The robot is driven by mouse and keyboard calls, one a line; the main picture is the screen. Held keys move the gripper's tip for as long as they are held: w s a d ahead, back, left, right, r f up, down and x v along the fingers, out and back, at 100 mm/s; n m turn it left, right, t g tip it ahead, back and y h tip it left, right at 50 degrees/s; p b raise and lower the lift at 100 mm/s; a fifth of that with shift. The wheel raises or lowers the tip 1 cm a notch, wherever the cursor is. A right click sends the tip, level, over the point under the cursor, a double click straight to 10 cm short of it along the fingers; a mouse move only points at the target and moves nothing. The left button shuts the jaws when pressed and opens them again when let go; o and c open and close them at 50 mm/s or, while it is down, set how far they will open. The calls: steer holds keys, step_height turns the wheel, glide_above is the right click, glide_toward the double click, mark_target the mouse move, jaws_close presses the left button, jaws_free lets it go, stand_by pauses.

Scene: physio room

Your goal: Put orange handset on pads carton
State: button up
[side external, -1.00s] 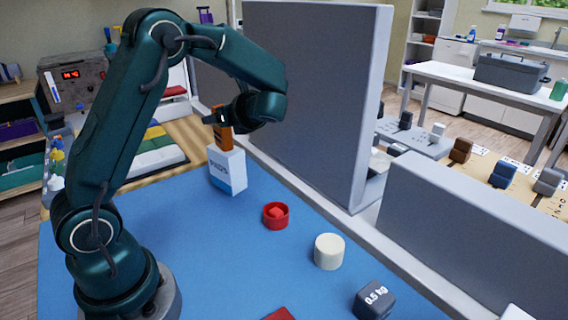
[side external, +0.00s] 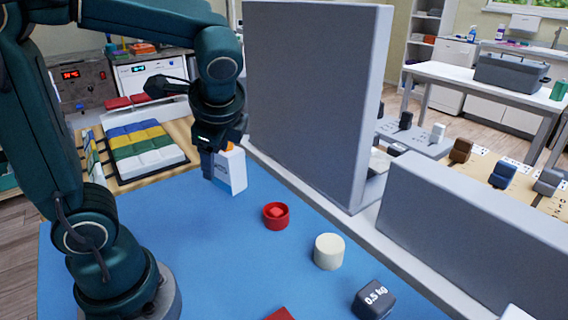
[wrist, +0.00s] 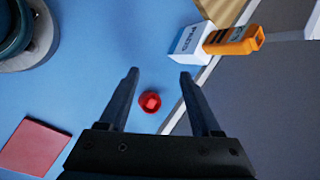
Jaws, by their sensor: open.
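The white and blue pads carton (side external: 235,172) stands on the blue mat beside the tall grey panel. It also shows at the top of the wrist view (wrist: 187,42). The orange handset (wrist: 236,41) rests on the carton's top and appears to stand upright. In the side view only a small orange part of the handset (side external: 229,147) shows behind my gripper. My gripper (wrist: 159,75) is open and empty, pointing down. In the wrist view its fingers are clear of the carton and handset; in the side view it overlaps the carton's left edge.
A red round container (side external: 276,216), a cream cylinder (side external: 329,252) and a grey 0.5 kg weight (side external: 374,300) stand on the blue mat (side external: 215,260). A red flat piece (wrist: 35,147) lies on it too. The tall grey panel (side external: 310,100) and a low wall (side external: 470,235) border the mat.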

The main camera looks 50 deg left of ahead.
steer(key=s+d+n+t+h, duration=0.4)
steer(key=d+n+h, duration=0.2)
steer(key=d+n, duration=0.3)
steer(key=shift+s+d+f+n, duration=0.2)
steer(key=shift+d+f+n, duration=0.2)
steer(key=shift+d, duration=0.4)
